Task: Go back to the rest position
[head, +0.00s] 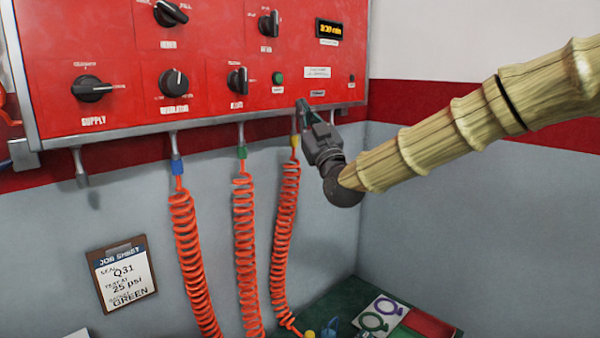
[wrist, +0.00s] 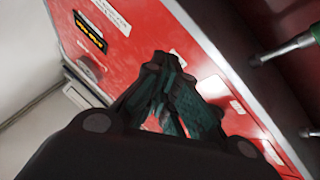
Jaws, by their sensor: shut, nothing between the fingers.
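My gripper (head: 305,112) is at the lower right of the red control panel (head: 120,50), close in front of its lower edge and near the top of the yellow-collared hose. In the wrist view its fingers (wrist: 178,75) come together at the tips over the red panel face, with nothing between them. My arm reaches in from the right side of the head view. The green button (head: 278,78) is just above and left of the fingertips. From these views I cannot tell whether the fingertips touch the panel.
Orange coiled hoses with blue (head: 178,167), green (head: 241,152) and yellow (head: 294,141) collars hang below the panel. Several black knobs and a lit display (head: 329,30) are on it. A job sheet clipboard (head: 121,275) hangs at left. A green surface (head: 335,292) lies below. Room is free at right.

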